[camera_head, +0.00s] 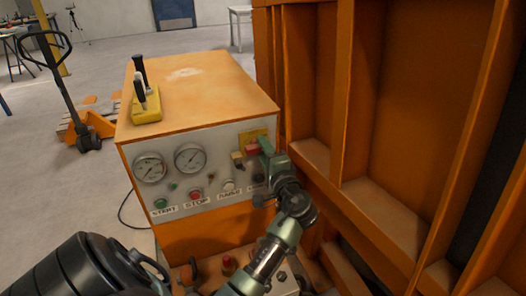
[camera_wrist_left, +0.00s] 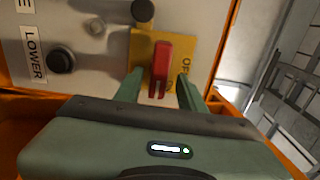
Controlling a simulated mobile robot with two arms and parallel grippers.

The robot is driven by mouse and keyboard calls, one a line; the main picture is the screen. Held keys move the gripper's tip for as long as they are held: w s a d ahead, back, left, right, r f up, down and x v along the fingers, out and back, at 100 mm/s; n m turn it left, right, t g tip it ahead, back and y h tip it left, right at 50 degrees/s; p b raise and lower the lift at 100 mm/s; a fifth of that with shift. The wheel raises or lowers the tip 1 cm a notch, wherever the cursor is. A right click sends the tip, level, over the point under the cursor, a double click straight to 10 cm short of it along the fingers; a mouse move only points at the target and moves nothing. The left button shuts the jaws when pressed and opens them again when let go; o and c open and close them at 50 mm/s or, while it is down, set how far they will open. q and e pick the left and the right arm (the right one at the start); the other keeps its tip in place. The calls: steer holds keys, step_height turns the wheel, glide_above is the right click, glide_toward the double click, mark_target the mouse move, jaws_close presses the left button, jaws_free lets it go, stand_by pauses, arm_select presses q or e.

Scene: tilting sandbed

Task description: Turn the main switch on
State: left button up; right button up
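The main switch is a red handle (camera_head: 252,149) on a yellow plate (camera_head: 245,137) at the upper right of the control panel. In the left wrist view the red handle (camera_wrist_left: 161,62) stands out from the yellow plate, which has partly hidden lettering beside the handle. My left gripper (camera_head: 266,149) is at the switch. In the left wrist view its green fingers (camera_wrist_left: 160,76) are apart, one on each side of the handle, with visible gaps. My right gripper is not in view.
The panel (camera_head: 215,170) also has two gauges and several labelled buttons. A yellow box with black levers (camera_head: 146,105) sits on the orange cabinet top (camera_head: 205,85). A tall ribbed orange wall (camera_head: 360,120) stands close on the right. A pallet jack (camera_head: 80,125) is at the left.

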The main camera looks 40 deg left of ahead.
arm_select(q)
steer(key=shift+f, duration=0.1)
steer(key=b+v, duration=0.3)
steer(key=v, duration=0.4)
steer(key=shift+s+d, duration=0.15)
steer(key=shift+d, duration=0.2)
steer(key=shift+f, duration=0.1)
stand_by(0.3)
